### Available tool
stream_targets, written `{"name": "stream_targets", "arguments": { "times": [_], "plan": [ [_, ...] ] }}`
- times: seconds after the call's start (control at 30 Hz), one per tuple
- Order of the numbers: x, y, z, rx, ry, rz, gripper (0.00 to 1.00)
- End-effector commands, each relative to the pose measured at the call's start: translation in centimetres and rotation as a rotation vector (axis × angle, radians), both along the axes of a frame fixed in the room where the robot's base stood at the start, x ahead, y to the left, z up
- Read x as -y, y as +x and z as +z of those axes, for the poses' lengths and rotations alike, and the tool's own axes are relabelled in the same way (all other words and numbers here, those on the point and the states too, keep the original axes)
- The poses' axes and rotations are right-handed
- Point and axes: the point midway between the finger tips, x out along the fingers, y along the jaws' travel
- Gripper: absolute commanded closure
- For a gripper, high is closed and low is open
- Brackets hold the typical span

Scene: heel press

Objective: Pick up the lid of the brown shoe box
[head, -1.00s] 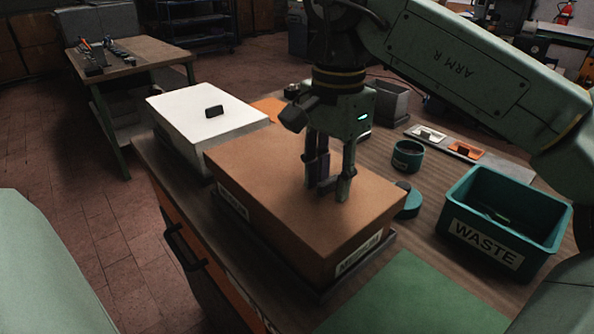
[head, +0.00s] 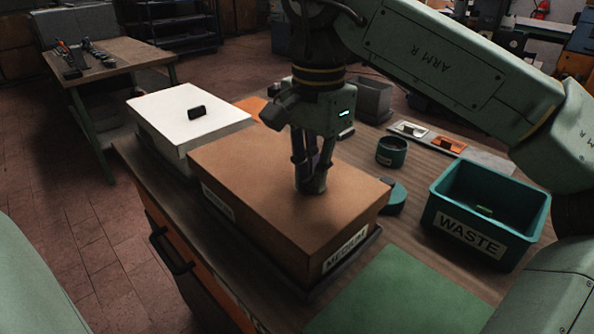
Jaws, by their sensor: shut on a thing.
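The brown shoe box (head: 270,235) stands on the wooden workbench, with a label reading MEDIUM on its near end. Its flat brown lid (head: 240,165) is on top, and I see no gap between lid and box. My gripper (head: 311,188) points straight down at the middle of the lid. Its fingers are closed together on something small at the lid's top, likely a knob, which the fingers mostly hide.
A white box (head: 180,105) with a black knob (head: 196,112) stands close behind on the left. A teal WASTE bin (head: 480,228), a round teal container (head: 391,151) and a teal disc (head: 392,198) are to the right. A green mat (head: 400,295) lies clear in front.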

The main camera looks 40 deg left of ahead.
Motion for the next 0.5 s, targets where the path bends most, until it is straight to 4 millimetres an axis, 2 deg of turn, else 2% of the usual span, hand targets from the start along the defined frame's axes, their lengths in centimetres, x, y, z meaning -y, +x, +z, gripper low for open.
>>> {"name": "stream_targets", "arguments": {
  "times": [0.17, 0.37, 0.5],
  "plan": [
    [0.0, 0.0, 0.8, 0.001, 0.001, -0.001, 1.00],
    [-0.1, 0.0, 3.6, 0.002, 0.002, 0.000, 1.00],
    [0.9, -2.9, 3.5, 0.003, 0.000, 0.004, 1.00]
  ]
}}
